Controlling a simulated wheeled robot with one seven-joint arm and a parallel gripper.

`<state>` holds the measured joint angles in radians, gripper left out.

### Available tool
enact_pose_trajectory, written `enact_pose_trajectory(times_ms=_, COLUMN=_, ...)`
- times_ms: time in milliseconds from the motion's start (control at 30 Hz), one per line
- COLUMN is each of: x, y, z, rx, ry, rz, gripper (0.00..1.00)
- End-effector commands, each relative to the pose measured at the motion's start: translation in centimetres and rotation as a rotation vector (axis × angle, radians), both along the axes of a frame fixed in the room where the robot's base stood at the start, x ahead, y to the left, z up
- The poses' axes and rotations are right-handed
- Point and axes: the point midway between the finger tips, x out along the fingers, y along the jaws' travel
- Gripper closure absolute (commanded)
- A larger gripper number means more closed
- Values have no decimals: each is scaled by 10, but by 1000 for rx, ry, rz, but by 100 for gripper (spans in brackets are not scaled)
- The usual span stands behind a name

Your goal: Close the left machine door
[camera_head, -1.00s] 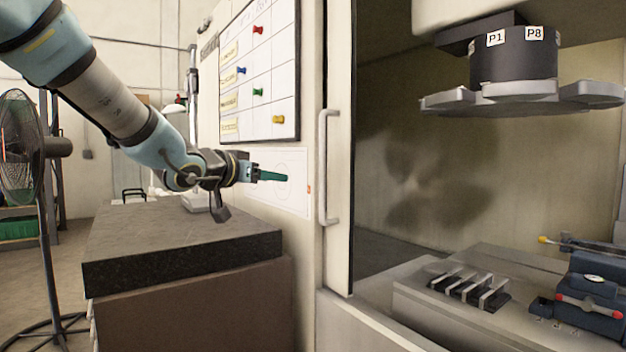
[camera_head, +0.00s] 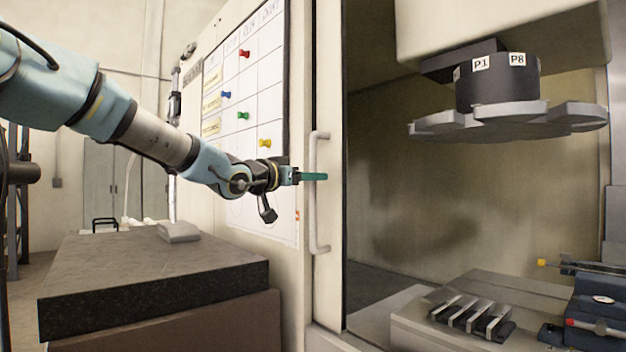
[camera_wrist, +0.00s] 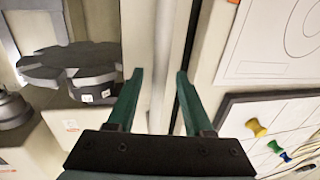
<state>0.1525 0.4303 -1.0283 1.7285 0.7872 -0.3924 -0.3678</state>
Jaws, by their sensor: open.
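The left machine door (camera_head: 332,90) is a cream panel at the left edge of the machine opening, which stands open. Its handle (camera_head: 314,215) is a pale vertical bar. My gripper (camera_head: 316,176) has green fingers and is at the handle's middle height, overlapping it in the head view. In the wrist view, the handle (camera_wrist: 163,40) runs up between the two spread fingertips of my gripper (camera_wrist: 160,72). The fingers are open; I cannot tell whether either one touches the bar.
A dark stone slab (camera_head: 150,275) stands below my arm. A whiteboard (camera_head: 240,100) with coloured pins hangs left of the door. Inside the machine are a tool carousel (camera_head: 500,120) and a blue vise (camera_head: 595,310). The opening between is clear.

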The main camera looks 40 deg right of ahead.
Motion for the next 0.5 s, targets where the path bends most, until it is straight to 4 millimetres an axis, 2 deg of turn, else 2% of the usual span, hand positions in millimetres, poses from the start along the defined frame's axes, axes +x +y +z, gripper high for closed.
enact_pose_trajectory(times_ms=200, x=1, y=-12, z=0, rx=1, ry=0, rz=-1, gripper=48)
enact_pose_trajectory(times_ms=500, x=2, y=-12, z=-1, rx=1, ry=0, rz=0, gripper=51)
